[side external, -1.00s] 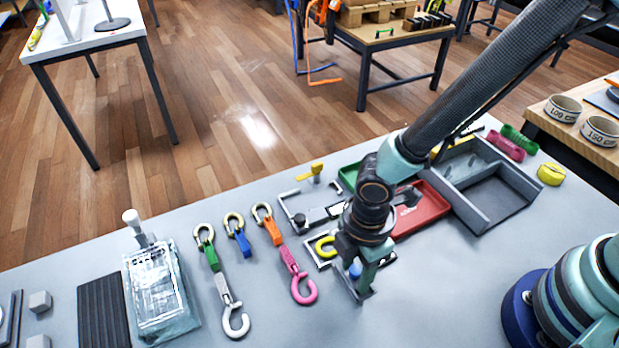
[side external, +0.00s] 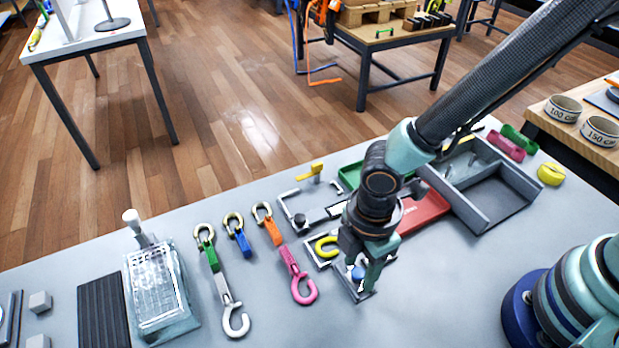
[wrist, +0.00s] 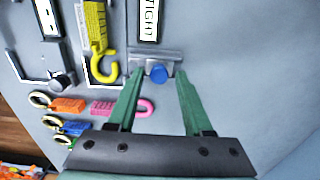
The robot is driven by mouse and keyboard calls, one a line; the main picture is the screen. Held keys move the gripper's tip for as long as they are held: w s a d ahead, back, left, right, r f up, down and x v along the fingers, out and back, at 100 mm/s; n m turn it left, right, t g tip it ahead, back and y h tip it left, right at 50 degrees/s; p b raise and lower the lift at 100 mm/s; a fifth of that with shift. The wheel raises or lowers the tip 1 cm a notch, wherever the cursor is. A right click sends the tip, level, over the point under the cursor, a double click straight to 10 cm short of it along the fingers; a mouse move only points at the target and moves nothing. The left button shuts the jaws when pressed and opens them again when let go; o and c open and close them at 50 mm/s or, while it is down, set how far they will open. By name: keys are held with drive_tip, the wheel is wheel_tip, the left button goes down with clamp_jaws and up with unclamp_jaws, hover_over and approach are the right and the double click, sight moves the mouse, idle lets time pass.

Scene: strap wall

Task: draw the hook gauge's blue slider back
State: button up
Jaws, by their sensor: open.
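The blue slider (wrist: 158,73) is a round knob on a grey metal block (wrist: 170,56) below a label reading "TIGHT". In the wrist view it lies between the two green fingers of my gripper (wrist: 156,78), which are spread apart with a gap on each side of it. In the side view the slider (side external: 358,273) shows beside the fingers of my gripper (side external: 364,286), low over the table. A yellow hook (wrist: 105,70) with a yellow tag lies to the left of the slider, by a black-edged frame. Whether the fingertips touch the block cannot be told.
A pink hook (side external: 298,276), an orange strap (side external: 272,230), a blue strap (side external: 242,243) and a green strap (side external: 211,256) lie to the left. The table front is clear.

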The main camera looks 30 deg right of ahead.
sight(359, 273)
drive_tip(key=shift+r, duration=1.9)
drive_tip(key=c, duration=0.4)
drive_tip(key=shift+r, duration=0.3)
drive_tip(key=shift+c, duration=1.3)
drive_tip(key=shift+r, duration=2.7)
